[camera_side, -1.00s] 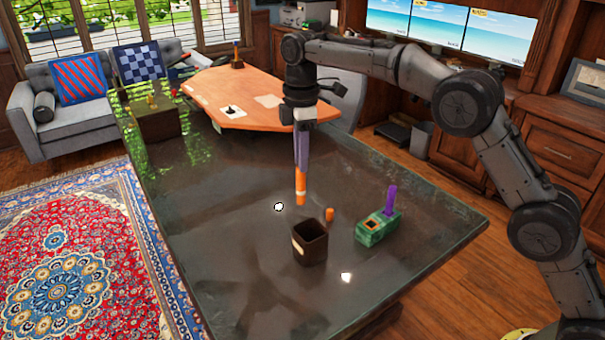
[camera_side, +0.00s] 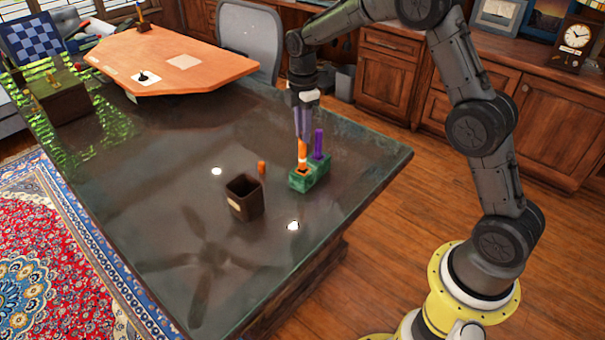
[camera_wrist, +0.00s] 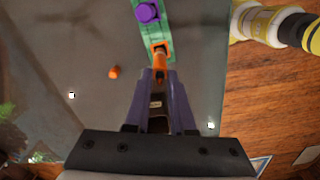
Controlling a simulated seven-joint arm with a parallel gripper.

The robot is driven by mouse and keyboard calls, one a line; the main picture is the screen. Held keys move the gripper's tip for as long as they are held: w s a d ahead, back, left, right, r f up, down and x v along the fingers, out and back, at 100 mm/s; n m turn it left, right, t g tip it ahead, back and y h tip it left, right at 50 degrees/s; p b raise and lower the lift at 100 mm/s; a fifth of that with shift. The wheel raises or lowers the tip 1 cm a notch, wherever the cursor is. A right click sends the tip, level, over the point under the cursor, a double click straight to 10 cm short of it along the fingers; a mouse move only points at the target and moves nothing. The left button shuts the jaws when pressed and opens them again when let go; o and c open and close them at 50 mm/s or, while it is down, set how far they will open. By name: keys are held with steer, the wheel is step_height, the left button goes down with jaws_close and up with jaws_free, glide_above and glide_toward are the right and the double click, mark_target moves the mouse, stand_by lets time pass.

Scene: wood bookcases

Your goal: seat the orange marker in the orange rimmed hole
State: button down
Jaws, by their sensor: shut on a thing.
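My gripper (camera_side: 303,136) is shut on the orange marker (camera_side: 302,154) and holds it upright, tip down, over the green block (camera_side: 300,185). In the side view the marker's lower end meets the orange-rimmed hole (camera_side: 302,173) at the block's near end. I cannot tell whether the tip is inside the hole or just above it. In the wrist view the marker (camera_wrist: 160,61) stands between the purple fingers (camera_wrist: 159,80), in line with the orange rim (camera_wrist: 163,46). A purple marker (camera_side: 319,143) stands upright at the block's other end.
A dark square cup (camera_side: 244,197) stands left of the block. A small orange cap (camera_side: 262,167) stands between them; it also shows in the wrist view (camera_wrist: 114,72). The dark tabletop (camera_side: 150,200) is otherwise clear nearby. Its right edge is close to the block.

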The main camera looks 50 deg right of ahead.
glide_above(303, 168)
steer(key=shift+w+d+f, duration=0.1)
steer(key=shift+d+f, duration=0.05)
steer(key=shift+f, duration=0.65)
steer(key=shift+w+d+f, duration=0.1)
steer(key=shift+w+f, duration=0.05)
steer(key=shift+f, duration=0.7)
steer(key=shift+w+d+f, duration=0.1)
steer(key=shift+d+f, duration=0.05)
steer(key=shift+f, duration=0.8)
steer(key=c, duration=0.8)
jaws_free()
steer(key=shift+o, duration=0.2)
